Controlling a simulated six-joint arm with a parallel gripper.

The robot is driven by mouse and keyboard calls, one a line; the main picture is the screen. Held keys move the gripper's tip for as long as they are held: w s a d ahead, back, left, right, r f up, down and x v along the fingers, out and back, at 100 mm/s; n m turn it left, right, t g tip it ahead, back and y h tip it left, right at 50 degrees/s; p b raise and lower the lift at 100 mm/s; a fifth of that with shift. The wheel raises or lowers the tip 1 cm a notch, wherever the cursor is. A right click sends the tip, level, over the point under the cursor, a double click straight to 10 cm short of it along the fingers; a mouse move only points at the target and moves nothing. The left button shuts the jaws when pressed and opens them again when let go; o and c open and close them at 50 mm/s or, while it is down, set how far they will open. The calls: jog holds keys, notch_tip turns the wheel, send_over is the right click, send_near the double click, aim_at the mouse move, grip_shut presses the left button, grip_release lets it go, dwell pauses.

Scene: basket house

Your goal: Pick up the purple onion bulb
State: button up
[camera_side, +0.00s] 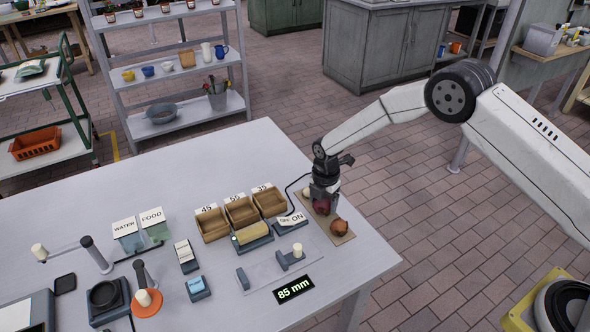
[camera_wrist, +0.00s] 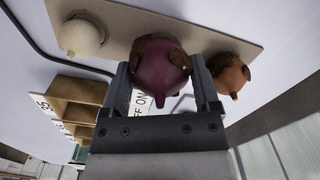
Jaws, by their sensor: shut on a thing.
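The purple onion bulb (camera_wrist: 163,72) is between the two fingers of my gripper (camera_wrist: 163,95) in the wrist view, and the fingers are shut on it. In the side view the purple onion (camera_side: 321,206) shows below my gripper (camera_side: 323,196), over the brown board (camera_side: 338,238). I cannot tell whether it still touches the board. A brown-orange onion (camera_side: 340,227) lies at the board's near end; it also shows right of the fingers in the wrist view (camera_wrist: 229,72).
Three wooden bins (camera_side: 241,213) labelled 45, 55 and 35 stand left of the board. An OFF/ON switch (camera_side: 291,220) with a black cable sits close by. A sliding gauge (camera_side: 290,259) and an 85 mm display (camera_side: 294,289) are in front. The table's right edge is near the board.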

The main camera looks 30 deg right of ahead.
jog(key=shift+r, duration=0.45)
jog(key=s+d+r, duration=0.2)
jog(key=s+r, duration=0.9)
jog(key=s, duration=0.3)
jog(key=shift+r, duration=0.15)
jog(key=shift+w, duration=0.1)
jog(key=w+a+m, duration=0.1)
jog(key=w+a, duration=0.3)
jog(key=a, duration=0.3)
jog(key=w+a+f+m, duration=0.1)
jog(key=w+a+m, duration=0.1)
jog(key=w+a, duration=0.3)
jog(key=w+a+f+m, duration=0.1)
jog(key=w+a, duration=0.4)
jog(key=a, duration=0.4)
jog(key=shift+w+f, duration=0.2)
jog(key=shift+w+a+m, duration=0.1)
jog(key=shift+a+m, duration=0.2)
jog(key=shift+a, duration=0.4)
